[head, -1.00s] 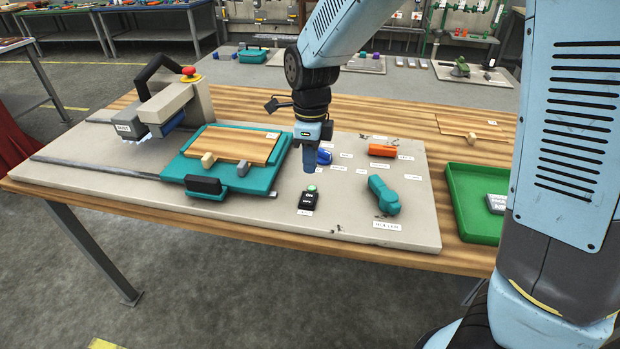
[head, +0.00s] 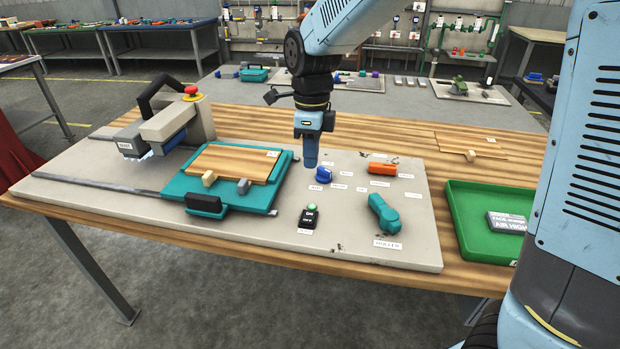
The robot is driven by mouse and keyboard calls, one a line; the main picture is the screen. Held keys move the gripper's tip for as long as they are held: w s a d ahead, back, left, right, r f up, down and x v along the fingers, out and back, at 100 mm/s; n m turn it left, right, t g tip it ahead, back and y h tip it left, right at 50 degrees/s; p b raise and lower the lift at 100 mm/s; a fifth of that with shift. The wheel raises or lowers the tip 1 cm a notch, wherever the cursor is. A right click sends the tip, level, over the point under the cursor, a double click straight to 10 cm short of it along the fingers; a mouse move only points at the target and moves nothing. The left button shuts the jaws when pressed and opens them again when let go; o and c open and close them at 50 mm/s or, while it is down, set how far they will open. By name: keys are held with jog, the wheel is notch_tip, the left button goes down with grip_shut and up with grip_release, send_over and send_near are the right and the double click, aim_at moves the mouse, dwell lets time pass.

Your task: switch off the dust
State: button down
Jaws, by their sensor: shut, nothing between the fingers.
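A black switch box (head: 308,218) with a green round button (head: 312,206) on its far end sits near the front middle of the grey board. It has small white lettering and a white label in front. A blue knob (head: 323,175) stands behind it, among several small labels too small to read. My gripper (head: 310,162) points straight down with its fingers shut and empty. It appears above the board near the blue knob, apart from the switch box. A grey press-like machine (head: 172,125) with a red knob on top and a small label stands at the back left of the board.
A teal fixture (head: 176,186) holding a wooden plate (head: 235,163) lies left of my gripper. A green tray (head: 455,215) holding a grey labelled block (head: 507,222) stands beyond the board's right edge.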

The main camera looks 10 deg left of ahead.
aim_at(309, 219)
jog(key=shift+s+r, duration=0.15)
jog(key=shift+s, duration=0.3)
dwell(0.4)
dwell(0.3)
jog(key=f, duration=0.4)
jog(key=s+f, duration=0.1)
jog(key=f, duration=0.9)
jog(key=shift+s+a, duration=0.1)
jog(key=shift+s, duration=0.25)
jog(key=shift+s+f, duration=0.1)
jog(key=shift+w, duration=0.85)
jog(key=shift+r, duration=0.25)
notch_tip(309, 219, up, 14)
jog(key=w, duration=0.1)
jog(key=shift+w+f, duration=0.2)
jog(key=shift+w, duration=0.15)
